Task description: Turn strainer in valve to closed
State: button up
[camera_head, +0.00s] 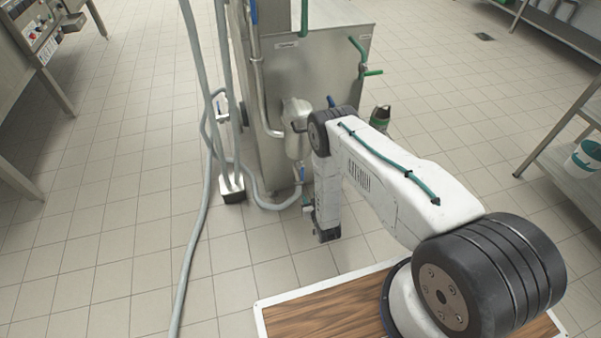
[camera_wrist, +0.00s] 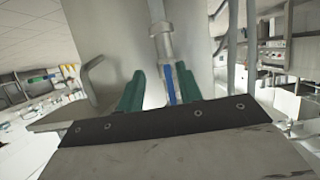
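In the wrist view, a valve with a blue handle (camera_wrist: 172,84) sits below a metal pipe fitting (camera_wrist: 160,42). My gripper (camera_wrist: 160,90) shows there as two green fingers spread apart. The blue handle stands between them, closer to the right finger; I cannot tell whether they touch. In the head view, the steel strainer housing (camera_head: 297,128) is fixed beside the tank, partly behind my arm. A small blue handle (camera_head: 302,173) shows below it, just above my gripper (camera_head: 307,200), which is small and partly hidden. Another blue handle (camera_head: 331,101) is near my elbow.
The steel tank (camera_head: 315,70) with green-handled pipes stands behind the valve. A grey hose (camera_head: 205,200) loops over the floor at left. A metal box (camera_head: 232,190) sits at the tank's base.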

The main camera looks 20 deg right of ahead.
aim_at(303, 169)
jog(key=w+r+t, duration=0.3)
jog(key=r+t, duration=0.1)
jog(key=r, duration=0.4)
jog(key=w, duration=0.7)
jog(key=shift+w+a+f, duration=0.2)
jog(key=shift+w+f, duration=0.05)
